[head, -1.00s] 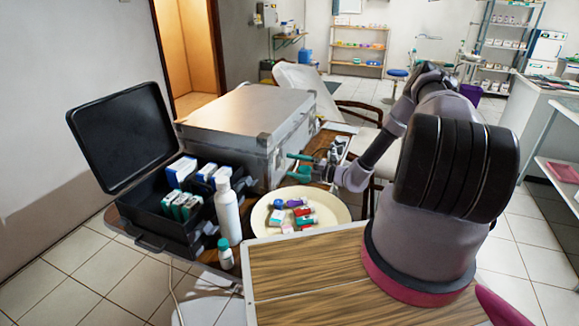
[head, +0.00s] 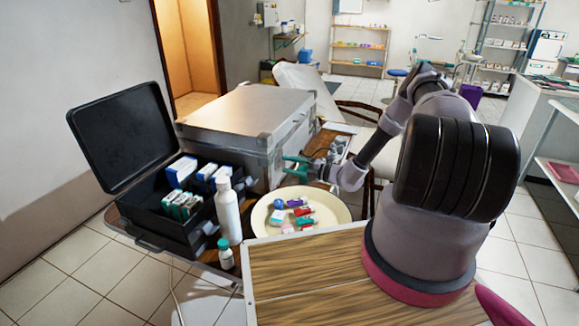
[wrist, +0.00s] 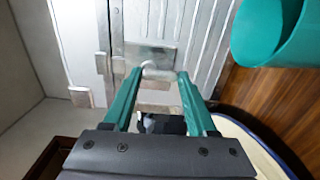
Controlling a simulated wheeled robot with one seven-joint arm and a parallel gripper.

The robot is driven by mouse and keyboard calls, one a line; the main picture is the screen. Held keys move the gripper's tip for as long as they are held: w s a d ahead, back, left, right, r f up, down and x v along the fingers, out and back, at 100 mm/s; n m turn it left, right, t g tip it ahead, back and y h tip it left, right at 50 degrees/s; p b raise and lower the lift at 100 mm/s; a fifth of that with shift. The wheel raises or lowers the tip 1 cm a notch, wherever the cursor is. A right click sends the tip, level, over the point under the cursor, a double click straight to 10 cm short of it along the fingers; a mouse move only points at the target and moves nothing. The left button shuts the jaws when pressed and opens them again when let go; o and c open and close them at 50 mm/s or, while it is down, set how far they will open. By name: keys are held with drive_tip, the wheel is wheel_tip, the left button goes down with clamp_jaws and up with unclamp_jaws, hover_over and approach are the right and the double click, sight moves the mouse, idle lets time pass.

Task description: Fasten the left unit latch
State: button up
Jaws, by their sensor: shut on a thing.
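The silver unit case (head: 245,115) stands closed on the wooden table, and its ribbed metal front fills the top of the wrist view (wrist: 195,30). A metal latch (wrist: 153,70) with a plate and a small loop sits on that front. My gripper (wrist: 159,74) has its teal fingertips on either side of the latch's lower part and is shut on it. In the head view my gripper (head: 284,168) is at the case's near face. The latch is too small there to tell its position, and its exact seating is unclear in the wrist view.
A cream plate (head: 337,208) with small coloured items lies just in front of my gripper. A white bottle (head: 227,214), a small teal-capped bottle (head: 226,257) and an open black case (head: 160,228) stand left. A teal round object (wrist: 268,30) is close on the right.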

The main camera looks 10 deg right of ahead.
drive_tip(key=shift+w+d+r+n, duration=0.15)
drive_tip(key=shift+w+r+n, duration=0.05)
drive_tip(key=shift+n, duration=2.75)
drive_tip(key=shift+w+d+r+n, duration=0.15)
drive_tip(key=shift+r+n, duration=0.1)
drive_tip(key=shift+n, duration=2.65)
drive_tip(key=shift+w+d+r+n, duration=0.15)
drive_tip(key=shift+w+r+n, duration=0.05)
drive_tip(key=shift+n, duration=2.75)
drive_tip(key=o, duration=1.4)
drive_tip(key=shift+c, duration=0.2)
drive_tip(key=shift+r, duration=0.1)
drive_tip(key=v, duration=1)
drive_tip(key=shift+s+d, duration=0.25)
drive_tip(key=shift+d, duration=0.1)
